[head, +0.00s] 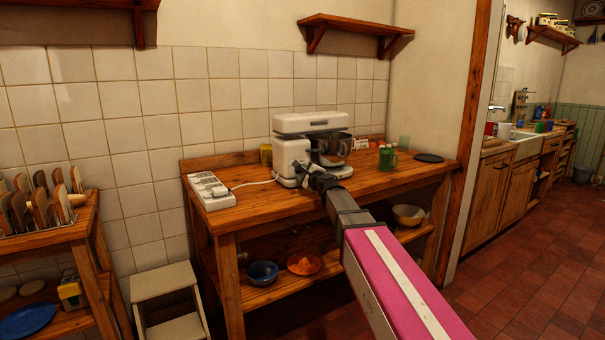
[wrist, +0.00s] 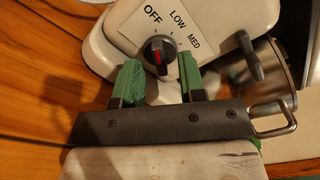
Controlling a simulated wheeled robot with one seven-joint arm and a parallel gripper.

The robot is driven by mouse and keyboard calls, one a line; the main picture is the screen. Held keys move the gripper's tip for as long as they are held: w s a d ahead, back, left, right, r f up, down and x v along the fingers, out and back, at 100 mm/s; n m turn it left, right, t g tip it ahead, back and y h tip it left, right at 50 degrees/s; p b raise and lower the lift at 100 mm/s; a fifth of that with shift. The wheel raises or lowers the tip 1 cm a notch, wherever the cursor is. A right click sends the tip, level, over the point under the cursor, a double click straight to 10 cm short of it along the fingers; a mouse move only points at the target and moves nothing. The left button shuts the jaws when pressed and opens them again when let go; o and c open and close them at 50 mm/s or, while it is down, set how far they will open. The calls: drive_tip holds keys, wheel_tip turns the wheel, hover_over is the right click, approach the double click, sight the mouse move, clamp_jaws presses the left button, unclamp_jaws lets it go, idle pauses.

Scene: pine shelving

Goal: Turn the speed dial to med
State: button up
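The stand mixer (head: 310,140) is white and stands on the wooden workbench against the tiled wall. In the wrist view its speed dial (wrist: 158,55) is a dark round knob with a red mark, below a white label plate (wrist: 215,14) reading OFF, LOW and MED. The red mark points up, roughly at OFF. My gripper (wrist: 159,66) is open, its two green fingers apart on the left and right of the dial. I cannot tell whether either finger touches it. In the head view my gripper (head: 309,172) is at the mixer's front and the dial is hidden.
The mixer's metal bowl (head: 336,150) is close on the right. A white power strip (head: 209,190) with a cord lies on the bench's left end. A green mug (head: 387,158) and a dark plate (head: 429,158) stand to the right. Bowls sit on the lower shelf.

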drive_tip(key=shift+w+a, duration=0.35)
drive_tip(key=shift+w, duration=0.15)
clamp_jaws()
